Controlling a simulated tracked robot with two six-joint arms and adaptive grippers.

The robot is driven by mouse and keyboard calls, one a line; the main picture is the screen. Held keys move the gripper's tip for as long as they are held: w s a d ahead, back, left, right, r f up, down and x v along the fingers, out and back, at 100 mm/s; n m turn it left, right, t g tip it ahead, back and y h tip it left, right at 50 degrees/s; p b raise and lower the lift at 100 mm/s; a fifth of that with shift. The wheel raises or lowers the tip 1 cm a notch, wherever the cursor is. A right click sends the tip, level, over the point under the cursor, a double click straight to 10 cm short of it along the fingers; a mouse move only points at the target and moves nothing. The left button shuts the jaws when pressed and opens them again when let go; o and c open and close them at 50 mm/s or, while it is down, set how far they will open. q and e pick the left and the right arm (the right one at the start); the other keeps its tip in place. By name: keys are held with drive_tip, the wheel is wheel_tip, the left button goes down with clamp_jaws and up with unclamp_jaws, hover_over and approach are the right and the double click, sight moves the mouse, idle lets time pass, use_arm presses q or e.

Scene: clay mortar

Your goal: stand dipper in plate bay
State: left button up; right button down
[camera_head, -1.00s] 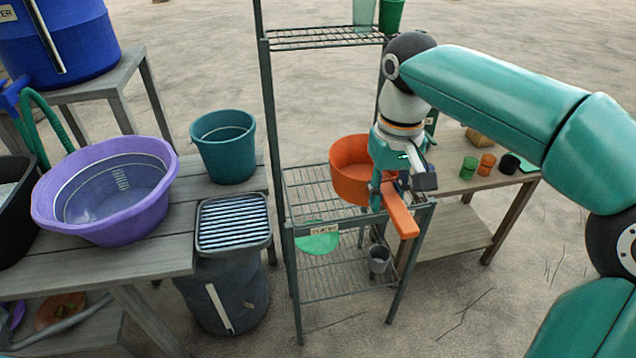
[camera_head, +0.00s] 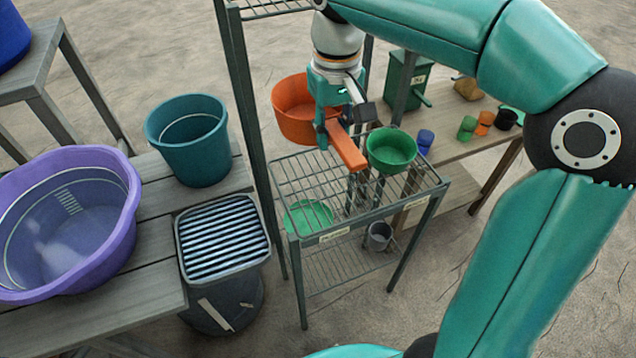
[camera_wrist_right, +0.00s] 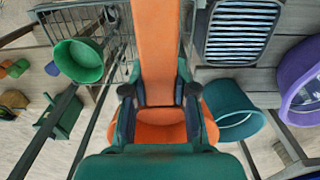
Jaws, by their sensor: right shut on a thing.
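The orange dipper has a round bowl (camera_head: 293,110) and a flat straight handle (camera_head: 347,150). My right gripper (camera_head: 342,127) is shut on the handle and holds the dipper at the back of the green wire rack (camera_head: 318,240). The handle points down toward the front over the rack's wire shelf. In the right wrist view the handle (camera_wrist_right: 156,45) runs between the fingers (camera_wrist_right: 158,93), and the bowl (camera_wrist_right: 160,130) shows behind the gripper. The rack's front rail carries two small labels that I cannot read. My left gripper is not in view.
A green bowl (camera_head: 391,150) sits at the rack's right side, close to the handle. A light green round item (camera_head: 308,217) is at the front left, a grey cup (camera_head: 379,236) lower down. Left stand a teal bucket (camera_head: 188,140) and purple basin (camera_head: 68,225).

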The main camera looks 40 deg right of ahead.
wheel_tip(320, 180, down, 19)
drive_tip(key=shift+s+r+b, duration=0.15)
drive_tip(key=shift+b, duration=0.85)
drive_tip(key=shift+d, duration=0.1)
drive_tip(key=c, duration=0.9)
unclamp_jaws()
wheel_tip(320, 180, up, 12)
drive_tip(key=shift+r+p, duration=0.1)
drive_tip(key=shift+p, duration=0.55)
